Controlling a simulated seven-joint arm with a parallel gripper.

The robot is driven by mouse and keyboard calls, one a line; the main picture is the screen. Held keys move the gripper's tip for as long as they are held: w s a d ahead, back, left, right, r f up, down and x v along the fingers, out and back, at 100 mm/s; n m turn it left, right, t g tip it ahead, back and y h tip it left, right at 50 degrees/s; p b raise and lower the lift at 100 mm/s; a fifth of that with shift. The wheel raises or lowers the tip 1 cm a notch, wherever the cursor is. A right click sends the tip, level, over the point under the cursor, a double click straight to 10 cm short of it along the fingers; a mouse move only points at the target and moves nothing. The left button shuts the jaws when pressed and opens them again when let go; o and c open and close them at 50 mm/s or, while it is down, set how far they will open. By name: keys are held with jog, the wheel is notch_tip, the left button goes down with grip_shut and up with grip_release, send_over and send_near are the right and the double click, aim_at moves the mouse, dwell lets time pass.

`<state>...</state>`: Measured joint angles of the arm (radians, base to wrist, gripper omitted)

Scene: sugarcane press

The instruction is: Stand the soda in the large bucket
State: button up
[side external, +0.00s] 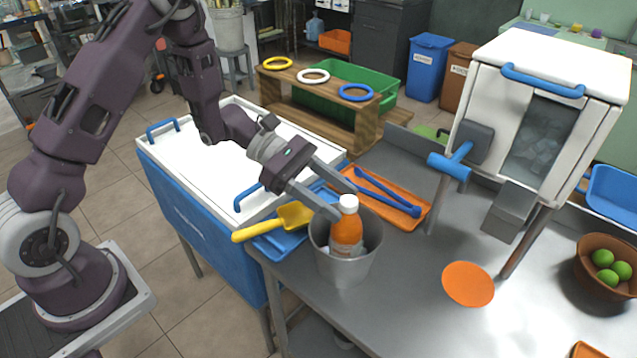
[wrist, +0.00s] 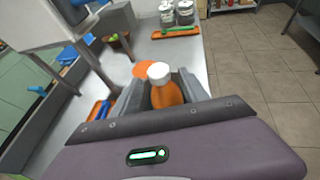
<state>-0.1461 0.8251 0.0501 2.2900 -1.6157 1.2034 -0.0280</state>
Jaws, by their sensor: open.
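The soda (side external: 346,236) is an orange bottle with a white cap, standing roughly upright inside the large grey metal bucket (side external: 346,268). Its cap and upper body rise above the rim; its base is hidden by the bucket wall. My gripper (side external: 345,202) is at the bucket's mouth, with its fingers on either side of the bottle near its upper part. The jaws are open. In the wrist view the soda (wrist: 163,88) shows between the two fingers (wrist: 163,92). I cannot tell whether a finger touches it.
A yellow scoop (side external: 275,222) on a blue tray lies left of the bucket. An orange tray (side external: 392,208) with blue tongs lies behind it. An orange disc (side external: 467,284) lies to the right. The white press machine (side external: 540,110) stands at the back right, near a bowl of limes (side external: 607,262).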

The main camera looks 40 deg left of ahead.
jog(key=v, duration=0.6)
jog(key=s+d+r+m+g+y, duration=0.4)
jog(key=s+r+m, duration=0.6)
jog(key=s, duration=0.2)
jog(key=s+a+r+m+t+y, duration=0.4)
jog(key=s+a+m+t+y, duration=0.2)
jog(key=s+a+m+y, duration=0.2)
jog(key=s+m+y, duration=0.1)
jog(key=s+m, duration=0.1)
jog(key=s, duration=0.1)
jog(key=shift+a+m+t, duration=0.3)
jog(key=shift+a, duration=0.05)
